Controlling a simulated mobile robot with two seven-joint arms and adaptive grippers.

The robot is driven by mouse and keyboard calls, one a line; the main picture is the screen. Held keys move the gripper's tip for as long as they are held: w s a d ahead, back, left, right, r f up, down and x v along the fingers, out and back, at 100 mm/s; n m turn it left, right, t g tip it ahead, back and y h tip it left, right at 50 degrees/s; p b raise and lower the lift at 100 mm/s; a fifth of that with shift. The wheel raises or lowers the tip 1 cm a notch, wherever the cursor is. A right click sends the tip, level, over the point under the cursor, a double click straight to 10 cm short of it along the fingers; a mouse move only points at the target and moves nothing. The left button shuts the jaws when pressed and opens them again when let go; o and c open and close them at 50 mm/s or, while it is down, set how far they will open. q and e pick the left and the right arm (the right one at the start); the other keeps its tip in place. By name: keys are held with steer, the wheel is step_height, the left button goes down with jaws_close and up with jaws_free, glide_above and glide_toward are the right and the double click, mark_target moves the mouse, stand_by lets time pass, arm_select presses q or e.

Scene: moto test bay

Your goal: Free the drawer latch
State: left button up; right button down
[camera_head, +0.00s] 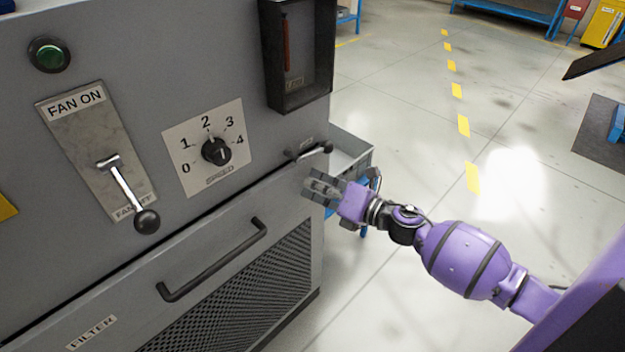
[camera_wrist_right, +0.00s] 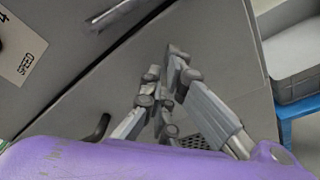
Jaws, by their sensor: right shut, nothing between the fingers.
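In the right wrist view the latch (camera_wrist_right: 112,14) shows at the top, partly cut off. The drawer (camera_head: 185,262), labelled FILTER, has a dark bar handle (camera_head: 213,262) and looks closed. My right gripper (camera_head: 313,188) is shut and empty, just below the latch and apart from it. Its fingers (camera_wrist_right: 163,75) also show in the right wrist view. My left gripper is not in view.
The cabinet also carries a FAN lever (camera_head: 127,190) swung down, a SPEED dial (camera_head: 216,151), a green button (camera_head: 49,54) and a dark open-fronted box (camera_head: 300,60). A grey bin (camera_head: 350,150) stands behind the cabinet's right edge.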

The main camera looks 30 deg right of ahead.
arm_select(q)
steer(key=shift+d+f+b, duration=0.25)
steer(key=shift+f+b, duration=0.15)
steer(key=shift+b, duration=0.05)
arm_select(e)
steer(key=v, duration=0.9)
steer(key=shift+d, duration=0.3)
steer(key=shift+w+r, duration=0.1)
